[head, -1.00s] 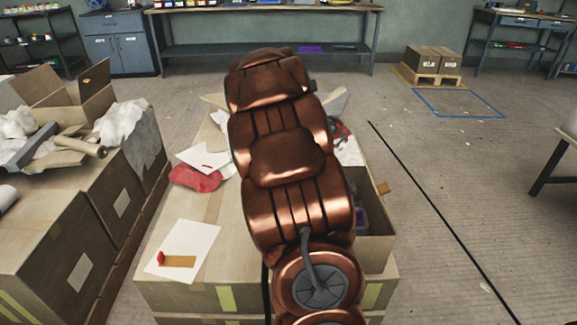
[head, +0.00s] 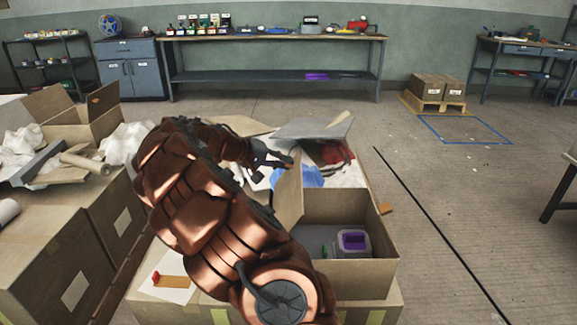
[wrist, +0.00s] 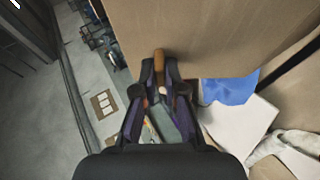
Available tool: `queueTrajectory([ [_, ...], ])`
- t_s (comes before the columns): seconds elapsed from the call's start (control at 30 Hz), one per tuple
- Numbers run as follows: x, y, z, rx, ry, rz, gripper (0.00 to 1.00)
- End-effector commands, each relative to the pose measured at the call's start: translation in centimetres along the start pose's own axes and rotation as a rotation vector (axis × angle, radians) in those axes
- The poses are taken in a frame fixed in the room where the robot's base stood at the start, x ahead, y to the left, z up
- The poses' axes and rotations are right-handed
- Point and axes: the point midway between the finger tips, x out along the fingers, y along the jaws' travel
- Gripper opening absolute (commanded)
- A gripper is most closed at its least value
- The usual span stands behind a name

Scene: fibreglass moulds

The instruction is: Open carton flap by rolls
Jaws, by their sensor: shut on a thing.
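An open cardboard carton (head: 350,206) stands on the large box in the middle of the head view. Its left flap (head: 289,198) stands up steeply, and cardboard that seems to be this flap fills the upper part of the wrist view (wrist: 215,35). My gripper (head: 284,163) is at the flap's top edge, shut on a small brown tab (wrist: 159,60) that juts out there. Inside the carton is a clear container with a purple top (head: 353,240). A cardboard roll (head: 85,162) and a white roll (head: 6,210) lie at the left.
Another open carton (head: 90,120) and crumpled paper (head: 125,143) top the boxes at left. A blue cloth (head: 312,177), white sheets and a grey panel (head: 312,127) lie behind the carton. A sheet with a red piece (head: 157,276) lies in front.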

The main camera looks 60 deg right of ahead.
Motion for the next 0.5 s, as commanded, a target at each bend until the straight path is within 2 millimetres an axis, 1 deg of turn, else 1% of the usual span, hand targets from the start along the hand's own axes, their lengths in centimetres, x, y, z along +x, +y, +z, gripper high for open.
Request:
queueTrajectory([
  [0.5,-0.39,-0.22,-0.15,-0.015,-0.001,0.034,0.00],
])
